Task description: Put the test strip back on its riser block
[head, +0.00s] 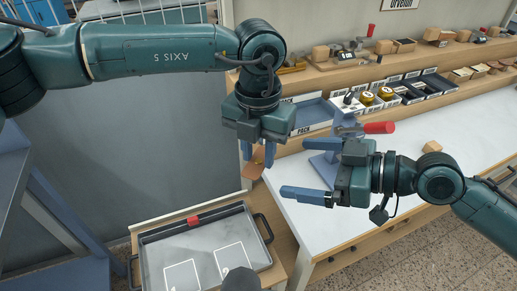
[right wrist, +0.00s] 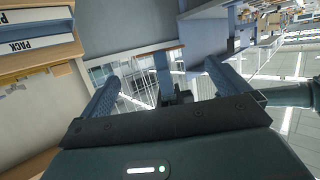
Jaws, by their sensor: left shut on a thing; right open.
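My left gripper (head: 258,154) points down left of the white table and is shut on a thin brown piece (head: 254,168), which looks like the test strip. The fingers hide part of it, and it hangs clear of the tray below. My right gripper (head: 312,170) is open and empty over the table's left part, fingers pointing left. In the right wrist view its two fingers (right wrist: 163,85) stand wide apart with nothing between them. A small wooden block (head: 432,147) sits on the table behind my right arm; I cannot tell whether it is the riser block.
A blue press with a red handle (head: 379,128) stands behind my right gripper. Shelves with boxes and tins (head: 385,93) line the back. The white table (head: 340,220) is clear in front.

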